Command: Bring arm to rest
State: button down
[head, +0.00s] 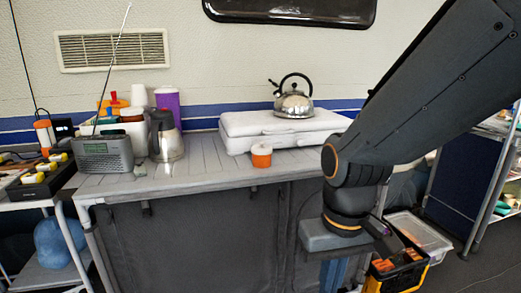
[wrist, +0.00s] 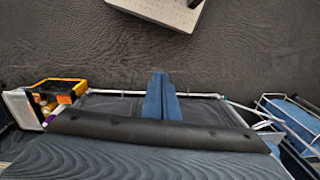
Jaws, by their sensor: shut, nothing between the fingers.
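My arm comes in from the upper right of the head view and bends down in front of the table (head: 190,180). My gripper (head: 333,274) hangs below the grey wrist block, in front of the table's dark front panel, with its blue fingers pointing down near the bottom edge of the head view. In the wrist view, the two blue fingers of my gripper (wrist: 160,80) lie side by side, shut and empty. The arm hides part of the table's right end.
A kettle (head: 294,103) stands on a white case (head: 275,130); an orange-and-white jar (head: 261,156), metal jug (head: 166,138) and radio (head: 104,155) share the tabletop. A black-and-yellow toolbox (head: 410,275) and clear bin (head: 422,236) are right of my gripper. Floor (wrist: 230,60) looks clear.

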jog(key=d+r+m+p, duration=0.2)
jog(key=d+r+p, duration=0.5)
jog(key=p, duration=0.5)
jog(key=shift+s+r, duration=0.45)
jog(key=shift+r, duration=0.05)
